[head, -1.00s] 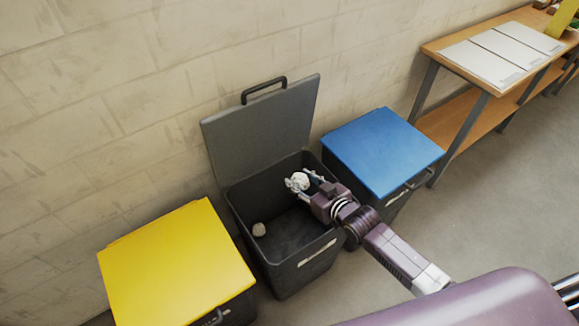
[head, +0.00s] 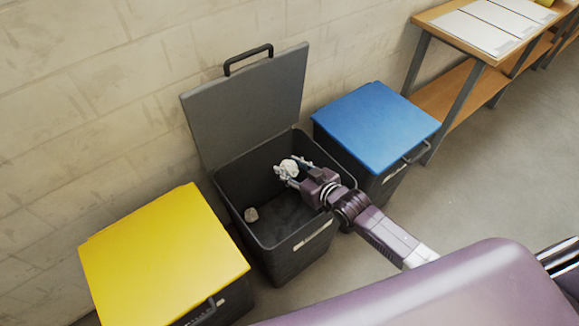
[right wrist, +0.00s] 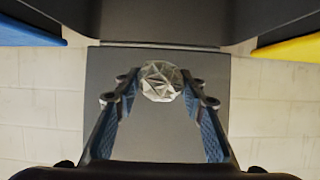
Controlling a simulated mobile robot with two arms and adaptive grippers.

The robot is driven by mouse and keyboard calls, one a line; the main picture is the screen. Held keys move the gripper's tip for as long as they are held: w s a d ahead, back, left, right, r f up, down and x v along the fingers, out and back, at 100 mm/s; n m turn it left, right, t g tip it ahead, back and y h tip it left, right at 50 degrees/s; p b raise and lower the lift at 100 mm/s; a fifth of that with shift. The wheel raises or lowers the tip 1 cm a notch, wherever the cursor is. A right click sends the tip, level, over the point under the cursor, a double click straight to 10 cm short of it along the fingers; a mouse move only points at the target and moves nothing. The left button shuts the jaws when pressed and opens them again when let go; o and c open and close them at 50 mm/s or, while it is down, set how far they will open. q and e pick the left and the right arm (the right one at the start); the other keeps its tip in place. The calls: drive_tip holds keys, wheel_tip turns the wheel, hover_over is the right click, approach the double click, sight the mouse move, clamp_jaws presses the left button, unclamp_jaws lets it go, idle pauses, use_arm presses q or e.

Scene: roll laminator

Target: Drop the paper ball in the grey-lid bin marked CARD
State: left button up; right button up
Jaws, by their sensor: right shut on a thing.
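The crumpled white paper ball (head: 289,167) is between the fingers of my right gripper (head: 293,172), which is shut on it. It also shows at the fingertips in the right wrist view (right wrist: 162,82). They are over the open mouth of the dark grey bin (head: 278,262), towards its back right. The bin's grey lid (head: 250,105) stands raised against the wall. A pale label (head: 313,234) is on the bin's front; its text is too small to read. My left gripper is not in view.
A closed yellow-lid bin (head: 165,257) stands to the left and a closed blue-lid bin (head: 375,125) to the right. A wooden table (head: 437,14) with white sheets is at the upper right.

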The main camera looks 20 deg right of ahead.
drive_tip(key=shift+f, duration=0.2)
drive_tip(key=o, duration=1)
drive_tip(key=shift+c, duration=0.2)
drive_tip(key=v, duration=1.2)
drive_tip(key=shift+f, duration=0.1)
